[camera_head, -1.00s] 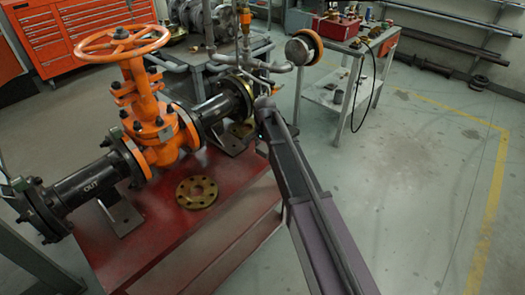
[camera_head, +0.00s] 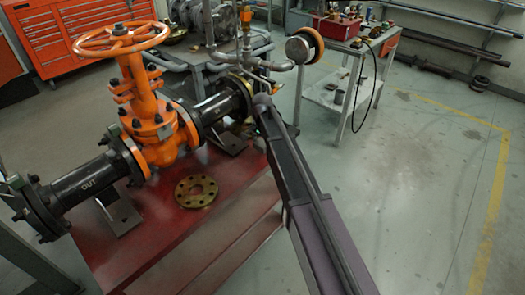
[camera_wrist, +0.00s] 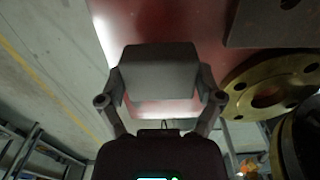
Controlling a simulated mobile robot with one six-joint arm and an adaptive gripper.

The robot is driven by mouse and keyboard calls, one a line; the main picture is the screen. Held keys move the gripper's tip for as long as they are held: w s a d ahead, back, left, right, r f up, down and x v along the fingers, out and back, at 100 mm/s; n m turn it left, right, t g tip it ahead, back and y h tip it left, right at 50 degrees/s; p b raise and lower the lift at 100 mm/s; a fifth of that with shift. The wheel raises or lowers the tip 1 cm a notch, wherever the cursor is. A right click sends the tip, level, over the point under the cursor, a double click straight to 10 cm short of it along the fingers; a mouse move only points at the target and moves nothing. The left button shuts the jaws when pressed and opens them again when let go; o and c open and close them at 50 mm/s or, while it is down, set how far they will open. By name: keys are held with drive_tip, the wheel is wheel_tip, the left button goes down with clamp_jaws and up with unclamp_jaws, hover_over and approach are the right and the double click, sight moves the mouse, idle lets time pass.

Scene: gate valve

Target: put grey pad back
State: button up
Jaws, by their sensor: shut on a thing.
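A grey pad (camera_wrist: 158,68), a plain dark grey block, is between the two fingers of my gripper (camera_wrist: 158,88) in the wrist view. My gripper is shut on it. The pad shows against the red bench top (camera_wrist: 200,22); I cannot tell whether it touches the bench. A brass flange (camera_wrist: 240,83) lies to the right of my gripper in the wrist view. In the head view, my arm reaches to the right end of the black pipe (camera_head: 222,105), and the gripper and pad are hidden there.
The orange gate valve (camera_head: 150,120) stands in the pipe run over the red bench (camera_head: 185,240). A loose brass flange (camera_head: 196,191) lies on the bench. A grey cart (camera_head: 335,97) stands behind.

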sight(262, 143)
drive_tip(key=shift+f+b, duration=0.8)
drive_tip(key=shift+f, duration=0.3)
drive_tip(key=shift+f, duration=0.2)
drive_tip(key=o, duration=0.8)
drive_tip(key=shift+r, duration=0.1)
drive_tip(key=shift+c, duration=0.2)
wheel_tip(262, 143, up, 12)
drive_tip(key=p, duration=1.2)
drive_tip(key=shift+r, duration=0.15)
drive_tip(key=shift+d, duration=0.1)
